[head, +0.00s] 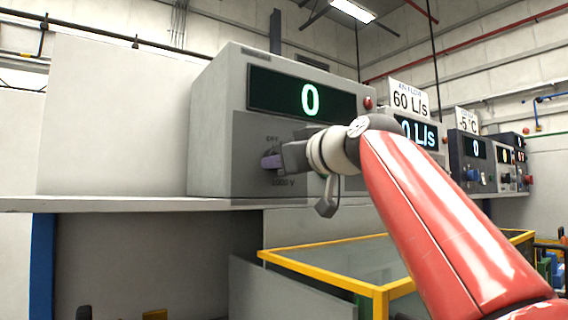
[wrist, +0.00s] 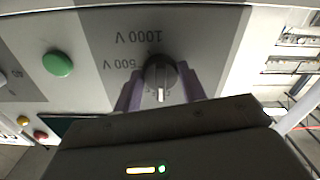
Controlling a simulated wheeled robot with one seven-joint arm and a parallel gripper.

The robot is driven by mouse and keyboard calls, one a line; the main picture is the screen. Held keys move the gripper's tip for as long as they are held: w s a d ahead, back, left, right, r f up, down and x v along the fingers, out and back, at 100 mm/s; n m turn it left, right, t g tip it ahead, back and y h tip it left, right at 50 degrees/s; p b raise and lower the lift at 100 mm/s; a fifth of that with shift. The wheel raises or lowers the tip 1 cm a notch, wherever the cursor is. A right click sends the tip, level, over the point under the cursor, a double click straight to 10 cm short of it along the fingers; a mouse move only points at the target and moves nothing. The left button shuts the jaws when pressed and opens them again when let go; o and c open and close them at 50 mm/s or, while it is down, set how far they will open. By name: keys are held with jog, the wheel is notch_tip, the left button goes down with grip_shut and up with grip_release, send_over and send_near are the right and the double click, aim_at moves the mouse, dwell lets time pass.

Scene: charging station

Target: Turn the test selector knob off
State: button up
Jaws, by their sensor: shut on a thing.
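The test selector knob (wrist: 160,73) is dark and round, on the grey panel of the large test unit (head: 220,150). In the wrist view it sits between the two purple fingers of my gripper (wrist: 161,90), which are shut on it. Its white mark points to the bottom of that view, away from the 1000 V label (wrist: 139,37); the 500 V label (wrist: 123,64) is to the left. In the head view my gripper (head: 271,161) reaches the panel from the right and hides the knob.
The unit's display (head: 310,99) reads 0. A green button (wrist: 58,64) is on the panel in the wrist view. More units with displays stand along the shelf (head: 130,204) to the right. A yellow-framed glass enclosure (head: 330,246) is below my arm.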

dwell(0.5)
jog(key=o, duration=1)
jog(key=b+v, duration=0.2)
jog(key=v, duration=0.5)
jog(key=shift+s+d, duration=0.25)
jog(key=shift+s, duration=0.05)
